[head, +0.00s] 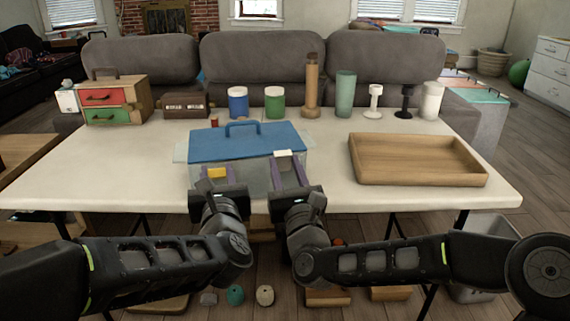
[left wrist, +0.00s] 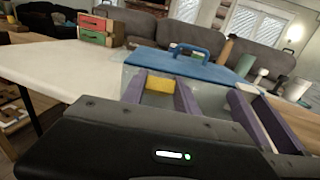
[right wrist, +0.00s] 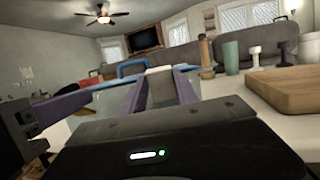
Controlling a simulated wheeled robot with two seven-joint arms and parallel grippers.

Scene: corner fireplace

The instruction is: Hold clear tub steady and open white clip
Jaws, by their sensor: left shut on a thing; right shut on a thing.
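The clear tub (head: 259,175) stands on the table with its blue lid (head: 200,144) on and the lid's handle up. The yellow clip (head: 217,173) is on the tub's front left. The white clip (head: 283,153) is on its front right, higher in the head view, beside the lid's front edge. My left gripper (head: 217,178) has its purple fingers on either side of the yellow clip, also seen in the left wrist view (left wrist: 165,87). My right gripper (head: 286,163) has its fingers around the white clip, pale in the right wrist view (right wrist: 159,71). The fingertip contacts are partly hidden.
A wooden tray (head: 418,178) lies to the right of the tub. Behind stand a blue jar (head: 238,104), a green jar (head: 274,103), a wooden bottle (head: 312,85) and a teal cup (head: 345,95). A small drawer chest (head: 140,98) is back left. The table's left front is clear.

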